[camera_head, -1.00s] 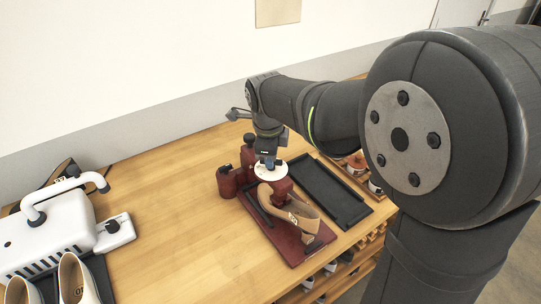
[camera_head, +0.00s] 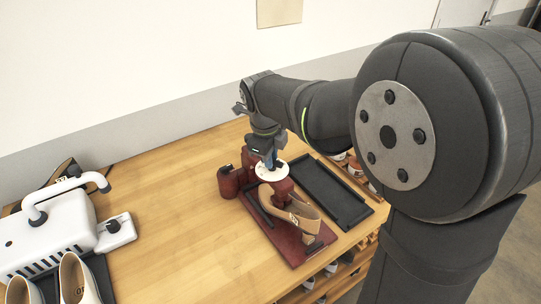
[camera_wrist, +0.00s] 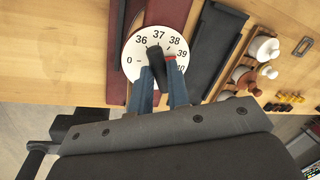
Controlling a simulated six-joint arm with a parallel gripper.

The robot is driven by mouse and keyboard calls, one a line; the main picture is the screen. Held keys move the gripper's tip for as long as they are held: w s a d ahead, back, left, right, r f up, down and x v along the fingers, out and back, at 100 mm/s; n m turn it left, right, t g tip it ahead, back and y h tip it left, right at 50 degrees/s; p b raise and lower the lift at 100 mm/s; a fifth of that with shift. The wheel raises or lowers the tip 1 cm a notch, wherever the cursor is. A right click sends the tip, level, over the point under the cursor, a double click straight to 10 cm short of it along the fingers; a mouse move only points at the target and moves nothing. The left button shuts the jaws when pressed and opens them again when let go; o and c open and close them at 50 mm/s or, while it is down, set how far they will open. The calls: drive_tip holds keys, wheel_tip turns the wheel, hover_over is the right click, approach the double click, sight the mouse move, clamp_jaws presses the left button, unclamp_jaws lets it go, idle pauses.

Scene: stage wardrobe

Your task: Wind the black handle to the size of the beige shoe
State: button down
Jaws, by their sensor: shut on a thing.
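The black handle (camera_wrist: 154,54) stands on a white dial (camera_wrist: 133,52) numbered 0 and 36 to 40, with a red mark near 39. My gripper (camera_wrist: 160,70) is shut on the handle, its blue fingers on either side. In the head view my gripper (camera_head: 268,158) is above the dial (camera_head: 271,172), which hides the handle there. The dial tops a dark red stretcher (camera_head: 228,183).
A black tray (camera_head: 325,193) lies right of the stretcher. A white machine (camera_head: 55,235) and other pale shoes (camera_head: 75,278) stand at the left. Shelves with small items are under the table's right edge. The table's middle is clear.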

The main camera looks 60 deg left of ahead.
drive_tip(key=c, duration=1.4)
unclamp_jaws()
drive_tip(key=shift+o, duration=0.2)
drive_tip(key=shift+r, duration=0.1)
wheel_tip(320, 180, up, 17)
drive_tip(key=s+d, duration=0.1)
drive_tip(key=s, duration=0.2)
drive_tip(key=shift+d, duration=0.4)
drive_tip(key=w+f, duration=0.1)
drive_tip(key=f, duration=0.4)
drive_tip(key=w+a+f, duration=0.1)
drive_tip(key=f, duration=0.5)
drive_tip(key=w+f, duration=0.1)
drive_tip(key=f, duration=0.5)
drive_tip(key=shift+a+f, duration=0.1)
drive_tip(key=shift+a, duration=0.25)
